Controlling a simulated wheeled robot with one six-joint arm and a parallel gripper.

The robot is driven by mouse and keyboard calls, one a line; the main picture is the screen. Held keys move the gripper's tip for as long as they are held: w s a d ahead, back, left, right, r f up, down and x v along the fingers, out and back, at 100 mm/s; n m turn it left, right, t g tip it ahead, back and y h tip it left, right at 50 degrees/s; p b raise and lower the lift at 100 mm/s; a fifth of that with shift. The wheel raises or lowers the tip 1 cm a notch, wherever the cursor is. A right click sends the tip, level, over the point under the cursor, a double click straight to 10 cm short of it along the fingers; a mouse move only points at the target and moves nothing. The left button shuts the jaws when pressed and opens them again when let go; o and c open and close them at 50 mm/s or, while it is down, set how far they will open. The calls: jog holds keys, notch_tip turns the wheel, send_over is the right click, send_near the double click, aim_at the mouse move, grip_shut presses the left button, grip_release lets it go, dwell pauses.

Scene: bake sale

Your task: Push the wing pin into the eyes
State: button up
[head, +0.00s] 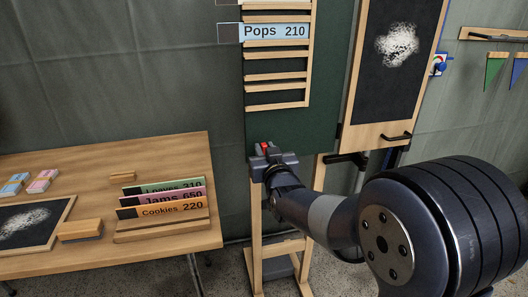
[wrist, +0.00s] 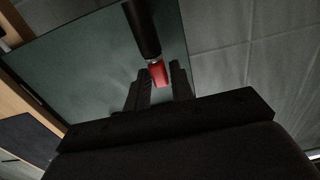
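My gripper (head: 266,153) is in front of the lower left part of the dark green board (head: 290,128). Its fingers are closed around a red piece, which also shows between the fingertips (wrist: 160,82) in the wrist view. I take this to be the red grip of the wing pin (wrist: 158,73); a thick dark shaft with a pale band runs from it away from the fingers. The chalkboard wing (head: 370,132) stands to the right. A small blue, white and red fitting (head: 439,64) is on its right edge; I cannot make out the eyes clearly.
A wooden table (head: 170,150) at left holds a rack (head: 160,228) of signs, an eraser (head: 82,230) and a small slate (head: 40,240). Wooden slats with a Pops sign (head: 275,32) are above my gripper. A black handle (head: 396,137) sticks out of the wing.

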grip_shut()
jog(key=shift+r, duration=0.1)
